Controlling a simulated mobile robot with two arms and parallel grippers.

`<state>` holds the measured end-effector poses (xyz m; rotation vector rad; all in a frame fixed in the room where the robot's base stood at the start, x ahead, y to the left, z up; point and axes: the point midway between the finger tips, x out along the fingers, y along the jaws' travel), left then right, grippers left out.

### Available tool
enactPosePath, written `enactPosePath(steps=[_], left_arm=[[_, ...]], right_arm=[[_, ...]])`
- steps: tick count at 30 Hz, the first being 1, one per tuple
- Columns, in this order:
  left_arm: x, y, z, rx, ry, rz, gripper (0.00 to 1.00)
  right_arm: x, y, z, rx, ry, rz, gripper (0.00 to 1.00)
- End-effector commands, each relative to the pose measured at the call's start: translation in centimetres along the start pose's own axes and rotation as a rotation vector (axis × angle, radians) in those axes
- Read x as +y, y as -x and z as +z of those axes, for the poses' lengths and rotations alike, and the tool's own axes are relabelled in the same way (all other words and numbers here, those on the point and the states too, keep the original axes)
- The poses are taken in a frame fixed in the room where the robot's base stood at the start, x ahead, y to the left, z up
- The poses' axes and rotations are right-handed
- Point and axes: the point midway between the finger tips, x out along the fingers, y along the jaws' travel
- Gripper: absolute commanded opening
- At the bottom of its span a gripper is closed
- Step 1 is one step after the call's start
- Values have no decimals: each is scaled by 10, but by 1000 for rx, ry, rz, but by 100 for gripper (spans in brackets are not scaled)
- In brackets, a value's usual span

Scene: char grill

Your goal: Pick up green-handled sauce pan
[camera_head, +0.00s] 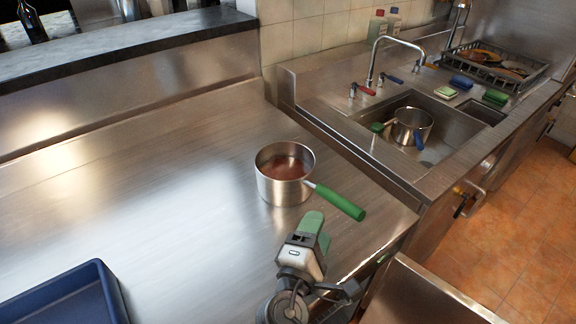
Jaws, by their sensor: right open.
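A steel sauce pan (283,188) with reddish-brown sauce inside stands upright on the steel counter in the head view. Its green handle (337,201) points to the lower right, towards the counter's edge. My right gripper (314,226) is just below and to the left of the handle in the picture. It is open, with nothing between its fingers, and appears apart from the handle. My left gripper is not in view.
A blue tray (108,290) lies at the lower left. A sink at the right holds another pot (411,127), below a faucet (374,62). A dish rack (537,78) stands beyond. The counter left of the pan is clear.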

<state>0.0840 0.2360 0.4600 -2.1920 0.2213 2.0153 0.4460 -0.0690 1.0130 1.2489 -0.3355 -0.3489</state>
Motion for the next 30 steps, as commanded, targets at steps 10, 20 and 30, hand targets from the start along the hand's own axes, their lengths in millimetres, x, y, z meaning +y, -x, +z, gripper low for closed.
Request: enactPosePath(steps=[10,20,30], left_arm=[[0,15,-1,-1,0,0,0],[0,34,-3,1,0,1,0],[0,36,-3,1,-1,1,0]], right_arm=[[2,-48,0,0,1,2,56],[4,-87,-6,-1,2,2,56],[0,-103,-7,1,-1,0,56]])
